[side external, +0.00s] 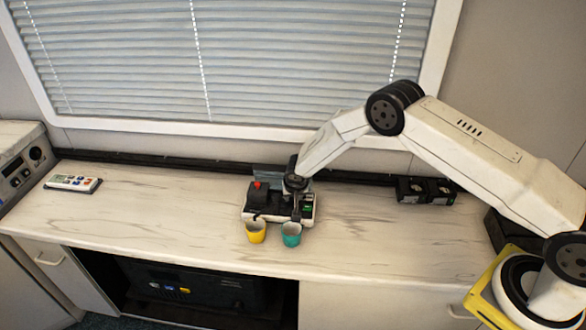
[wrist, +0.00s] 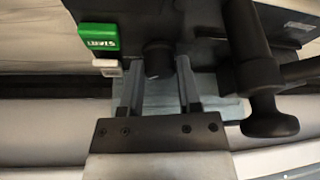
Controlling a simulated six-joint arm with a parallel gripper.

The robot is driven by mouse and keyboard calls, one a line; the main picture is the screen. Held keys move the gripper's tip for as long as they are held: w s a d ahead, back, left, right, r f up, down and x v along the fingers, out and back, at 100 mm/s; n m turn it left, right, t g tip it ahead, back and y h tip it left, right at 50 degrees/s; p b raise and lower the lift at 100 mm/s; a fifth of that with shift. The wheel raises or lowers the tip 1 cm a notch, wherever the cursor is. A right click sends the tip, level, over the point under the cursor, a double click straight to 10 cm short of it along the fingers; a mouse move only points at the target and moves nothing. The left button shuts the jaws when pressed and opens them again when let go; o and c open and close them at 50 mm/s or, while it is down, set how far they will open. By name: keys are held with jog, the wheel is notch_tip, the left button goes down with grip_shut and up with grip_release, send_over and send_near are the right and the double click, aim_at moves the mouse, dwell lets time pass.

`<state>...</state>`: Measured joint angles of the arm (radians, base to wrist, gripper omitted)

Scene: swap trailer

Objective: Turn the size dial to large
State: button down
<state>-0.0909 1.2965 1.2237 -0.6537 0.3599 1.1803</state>
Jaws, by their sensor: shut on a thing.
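The small coffee machine (side external: 308,207) stands on the counter, with a red knob and dark parts on top. My gripper (side external: 297,203) reaches down onto its right part. In the wrist view, the size dial (wrist: 157,56) is a dark round knob on the machine's face. My gripper's two fingers (wrist: 160,72) stand on either side of it, and the gripper is shut on it. The dial's marks and pointer cannot be read. A green START button (wrist: 99,38) is beside the dial, with a small white tab (wrist: 107,68) next to it.
A yellow cup (side external: 255,232) and a teal cup (side external: 291,234) stand in front of the machine. A black handle (wrist: 268,120) juts out close to my gripper. A remote (side external: 73,183) lies left, and black cassettes (side external: 427,190) lie right. The counter between is clear.

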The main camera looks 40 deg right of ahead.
jog(key=shift+m, duration=0.5)
jog(key=shift+c, duration=1.5)
grip_release()
jog(key=shift+n, duration=0.7)
jog(key=shift+n+y, duration=0.4)
jog(key=shift+n, duration=0.4)
jog(key=shift+d+n+t+y, duration=0.1)
jog(key=shift+n+t+y, duration=0.35)
jog(key=shift+n, duration=1.05)
jog(key=shift+n+y, duration=0.95)
jog(key=shift+n, duration=1.15)
